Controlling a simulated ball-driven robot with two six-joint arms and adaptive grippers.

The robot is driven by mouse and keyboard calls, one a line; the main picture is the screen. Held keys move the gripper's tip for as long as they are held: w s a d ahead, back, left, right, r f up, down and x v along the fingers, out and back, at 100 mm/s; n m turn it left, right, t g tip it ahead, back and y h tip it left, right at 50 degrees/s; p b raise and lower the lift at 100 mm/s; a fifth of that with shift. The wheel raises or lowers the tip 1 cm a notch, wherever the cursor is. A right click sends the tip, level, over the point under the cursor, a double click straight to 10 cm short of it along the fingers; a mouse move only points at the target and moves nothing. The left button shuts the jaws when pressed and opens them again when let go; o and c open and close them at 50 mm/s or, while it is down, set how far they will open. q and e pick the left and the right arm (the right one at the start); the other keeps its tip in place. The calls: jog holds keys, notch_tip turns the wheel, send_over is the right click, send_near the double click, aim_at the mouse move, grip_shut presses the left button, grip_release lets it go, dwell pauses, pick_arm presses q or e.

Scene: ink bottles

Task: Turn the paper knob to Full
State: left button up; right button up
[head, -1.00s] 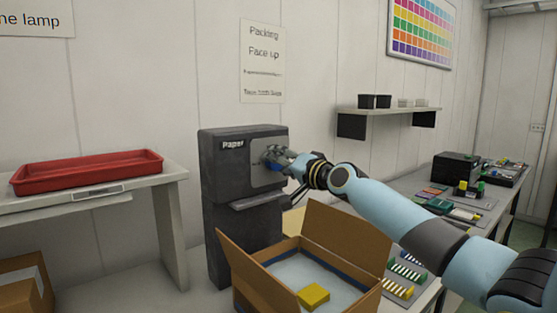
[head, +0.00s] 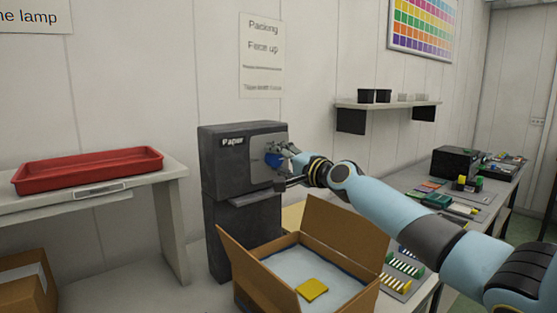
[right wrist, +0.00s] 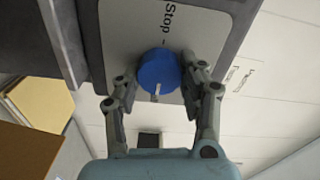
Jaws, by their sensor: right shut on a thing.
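The dark grey paper machine (head: 225,172), labelled "Paper", stands against the wall in the head view. Its blue round knob (head: 273,160) sits on a lighter grey plate on the front. My right gripper (head: 281,165) is at the knob, with one finger above and one below. In the right wrist view the gripper (right wrist: 160,80) is shut on the blue knob (right wrist: 158,68), a finger on each side. A pale mark on the knob points toward the bottom of that view. The word "Stop" (right wrist: 169,16) shows on the plate; no "Full" label is visible. My left gripper is not in view.
An open cardboard box (head: 345,235) with a yellow block (head: 312,289) stands below my right arm. A red tray (head: 90,168) lies on the left table. A wall shelf (head: 390,106) holds small containers. The bench at right carries several small items.

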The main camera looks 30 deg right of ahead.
jog(key=shift+f, duration=0.1)
jog(key=o, duration=1.2)
jog(key=shift+s, duration=0.1)
jog(key=s, duration=0.7)
jog(key=shift+s+d, duration=0.15)
jog(key=shift+d, duration=0.15)
